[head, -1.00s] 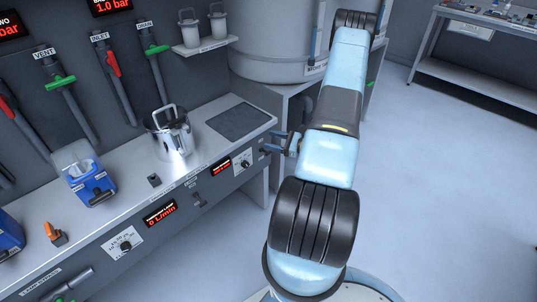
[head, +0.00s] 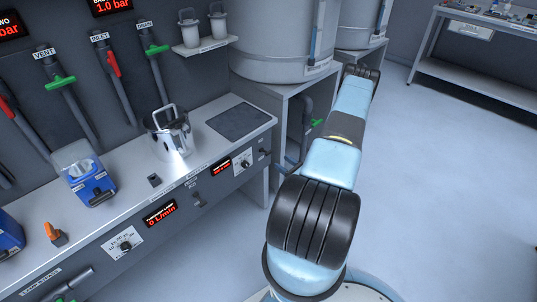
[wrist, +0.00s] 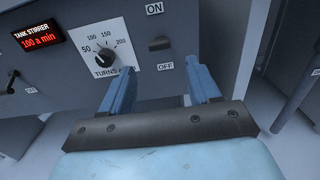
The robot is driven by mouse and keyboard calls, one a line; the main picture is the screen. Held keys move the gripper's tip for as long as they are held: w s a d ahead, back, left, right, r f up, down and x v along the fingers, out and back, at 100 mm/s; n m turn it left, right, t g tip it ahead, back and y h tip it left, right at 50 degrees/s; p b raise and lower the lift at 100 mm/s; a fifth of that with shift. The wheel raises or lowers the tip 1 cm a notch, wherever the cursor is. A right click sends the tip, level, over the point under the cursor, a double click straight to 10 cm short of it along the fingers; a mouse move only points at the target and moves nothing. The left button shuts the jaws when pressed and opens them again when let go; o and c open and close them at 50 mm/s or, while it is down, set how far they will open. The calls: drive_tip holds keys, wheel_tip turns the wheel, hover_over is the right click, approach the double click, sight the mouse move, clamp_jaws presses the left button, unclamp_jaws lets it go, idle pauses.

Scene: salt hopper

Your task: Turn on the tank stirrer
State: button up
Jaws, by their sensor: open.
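The stirrer switch (wrist: 159,43) is a dark lever on the grey panel, between an ON label above and an OFF label below. The lever lies closer to OFF; which way it is set is hard to tell. It also shows small in the head view (head: 264,152). Left of it are the speed dial (wrist: 104,56), its pointer near 100, and the lit TANK STIRRER display (wrist: 37,37) reading "100 a min". My gripper (wrist: 160,68) is open and empty, its blue fingers below the switch, either side of the OFF label. In the head view my arm hides most of it.
The bench (head: 218,152) carries a steel jug (head: 170,138) and a blue container (head: 90,180). A large tank (head: 280,40) stands on a frame behind my arm, with a green-handled valve (head: 317,122) beneath. Open floor lies to the right.

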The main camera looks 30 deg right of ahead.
sight(269, 152)
drive_tip(key=x, duration=1)
